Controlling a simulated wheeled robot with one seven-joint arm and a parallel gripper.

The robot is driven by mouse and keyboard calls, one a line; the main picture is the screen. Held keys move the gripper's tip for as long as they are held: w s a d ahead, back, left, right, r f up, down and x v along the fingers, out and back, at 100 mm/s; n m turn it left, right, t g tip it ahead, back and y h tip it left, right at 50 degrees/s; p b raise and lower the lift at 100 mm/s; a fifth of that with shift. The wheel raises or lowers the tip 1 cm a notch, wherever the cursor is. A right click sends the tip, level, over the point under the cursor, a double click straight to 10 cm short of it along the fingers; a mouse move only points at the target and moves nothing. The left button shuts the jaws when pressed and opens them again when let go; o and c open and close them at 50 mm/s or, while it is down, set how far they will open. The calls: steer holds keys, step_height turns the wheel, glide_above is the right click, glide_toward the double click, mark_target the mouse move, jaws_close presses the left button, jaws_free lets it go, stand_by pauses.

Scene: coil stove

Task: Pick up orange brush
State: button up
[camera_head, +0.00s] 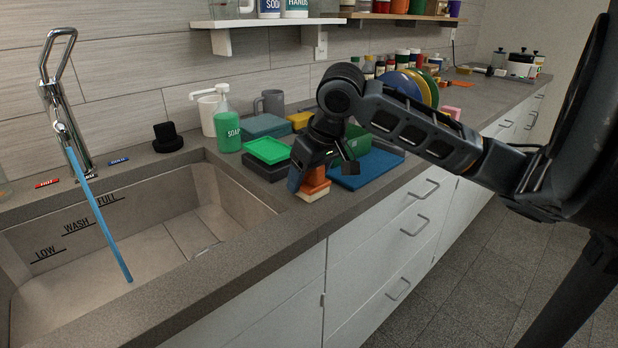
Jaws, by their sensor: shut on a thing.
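The orange brush (314,187) is at the front edge of the counter, just right of the sink. My gripper (322,172) points down over it and is shut on it. The brush's upper part is partly hidden by my gripper. I cannot tell whether its lower end touches the counter.
A blue mat (366,168) lies right of my gripper. A green sponge (267,150) on a dark block, a soap bottle (227,128) and a grey mug (270,103) stand left and behind. The sink (165,235) with running faucet (66,120) is at left. Plates (405,84) stand behind my arm.

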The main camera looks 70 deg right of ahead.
steer(key=r, duration=0.4)
steer(key=shift+s+d+r, duration=0.2)
steer(key=shift+s+d, duration=0.05)
steer(key=shift+s, duration=0.05)
steer(key=s+d+r, duration=0.6)
steer(key=s+d, duration=0.1)
steer(key=s, duration=0.1)
steer(key=shift+s+r, duration=0.2)
